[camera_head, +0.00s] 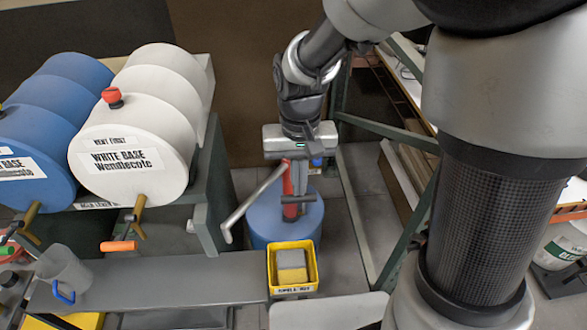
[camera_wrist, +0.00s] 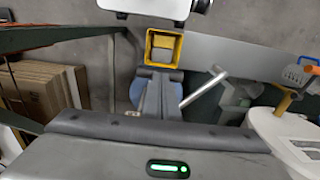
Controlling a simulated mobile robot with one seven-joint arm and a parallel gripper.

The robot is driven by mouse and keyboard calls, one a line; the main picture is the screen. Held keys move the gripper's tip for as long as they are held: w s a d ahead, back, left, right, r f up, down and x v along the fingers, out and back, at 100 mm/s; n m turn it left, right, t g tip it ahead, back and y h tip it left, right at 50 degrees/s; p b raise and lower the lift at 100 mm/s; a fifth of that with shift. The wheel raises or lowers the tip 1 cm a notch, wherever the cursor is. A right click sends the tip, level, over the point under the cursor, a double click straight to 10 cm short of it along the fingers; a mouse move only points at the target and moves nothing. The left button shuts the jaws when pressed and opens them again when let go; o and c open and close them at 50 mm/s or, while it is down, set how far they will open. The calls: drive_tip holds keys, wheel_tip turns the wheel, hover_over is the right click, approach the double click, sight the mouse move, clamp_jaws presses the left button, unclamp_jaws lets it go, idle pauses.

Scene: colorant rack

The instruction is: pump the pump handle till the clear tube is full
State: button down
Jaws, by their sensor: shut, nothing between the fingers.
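A red pump (camera_head: 290,187) stands upright on a blue drum (camera_head: 267,222), which also shows in part in the wrist view (camera_wrist: 137,92). Its grey bent pump handle (camera_head: 250,201) slants down to the left of the pump; in the wrist view the handle (camera_wrist: 205,88) slants up to the right of my fingers. My gripper (camera_wrist: 155,90) is shut and empty, over the drum and beside the handle. In the head view it covers the pump's top. I cannot tell whether it touches the pump. I cannot make out the clear tube or its fill level.
A yellow bin (camera_head: 270,278) with a sponge-like block stands in front of the drum. A grey shelf (camera_head: 170,284) holds a clear jug (camera_head: 60,268) with a blue handle. White (camera_head: 140,165) and blue barrels lie left. A green metal frame (camera_head: 408,215) stands close on the right.

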drive_tip(key=shift+f+b, duration=0.55)
drive_tip(key=shift+f, duration=0.25)
idle(0.4)
drive_tip(key=shift+r+p, duration=0.8)
drive_tip(key=shift+r, duration=0.2)
wheel_tip(320, 180, up, 6)
drive_tip(key=p, duration=0.4)
drive_tip(key=shift+p, duration=0.4)
